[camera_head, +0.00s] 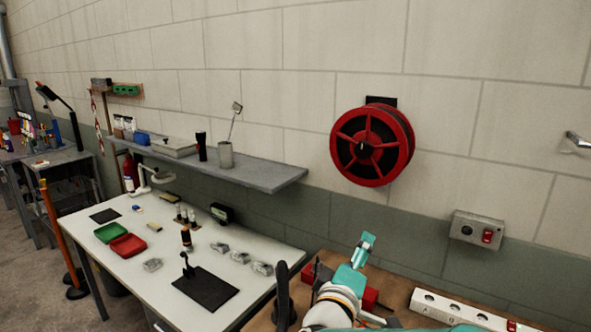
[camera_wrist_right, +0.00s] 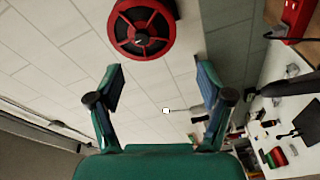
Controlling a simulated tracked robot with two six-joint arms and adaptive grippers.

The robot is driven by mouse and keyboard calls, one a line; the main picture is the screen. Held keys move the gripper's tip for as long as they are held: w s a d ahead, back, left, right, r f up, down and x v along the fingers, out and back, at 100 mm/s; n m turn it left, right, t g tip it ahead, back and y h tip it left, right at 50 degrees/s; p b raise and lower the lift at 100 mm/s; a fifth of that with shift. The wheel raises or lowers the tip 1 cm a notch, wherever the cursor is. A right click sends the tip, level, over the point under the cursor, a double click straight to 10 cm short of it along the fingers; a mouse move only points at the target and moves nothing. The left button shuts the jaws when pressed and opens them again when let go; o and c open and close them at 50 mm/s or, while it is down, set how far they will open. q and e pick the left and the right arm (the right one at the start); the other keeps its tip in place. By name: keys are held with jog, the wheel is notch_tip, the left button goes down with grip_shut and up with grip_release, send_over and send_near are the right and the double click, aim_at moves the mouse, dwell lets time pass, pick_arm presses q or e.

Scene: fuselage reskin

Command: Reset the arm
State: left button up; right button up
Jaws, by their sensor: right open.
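My right arm shows at the bottom of the head view, with teal and white parts raised over a brown bench. A teal finger of my right gripper (camera_head: 363,250) points up toward the wall; the rest of its jaws is hard to make out there. In the right wrist view, the right gripper (camera_wrist_right: 160,80) has its two teal fingers wide apart with nothing between them. It faces the block wall. My left gripper is not in view.
A red hose reel (camera_head: 372,145) and a switch box (camera_head: 477,230) are on the wall. A grey shelf (camera_head: 275,177) hangs over a white table (camera_head: 85,232) with trays and small parts. A brown bench (camera_head: 262,322) with a white power strip (camera_head: 455,310) lies below my arm.

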jog(key=s+d+f+m+g+y, duration=0.1)
jog(key=s+f+m+g+y, duration=0.2)
jog(key=f, duration=1.2)
jog(key=f+g+y, duration=0.2)
jog(key=f+y, duration=0.2)
jog(key=f, duration=1.1)
jog(key=s+f+m+g+y+b, duration=0.1)
jog(key=s+f+m+g, duration=0.3)
jog(key=s+f, duration=0.6)
jog(key=s+f+m+g+y+b, duration=0.1)
jog(key=s+f+m+g+y, duration=0.2)
jog(key=s+f+g, duration=0.3)
jog(key=s+f+m, duration=0.1)
jog(key=s+f, duration=0.3)
jog(key=s, duration=0.6)
jog(key=shift+s+a+g, duration=0.15)
jog(key=shift+s+g, duration=0.25)
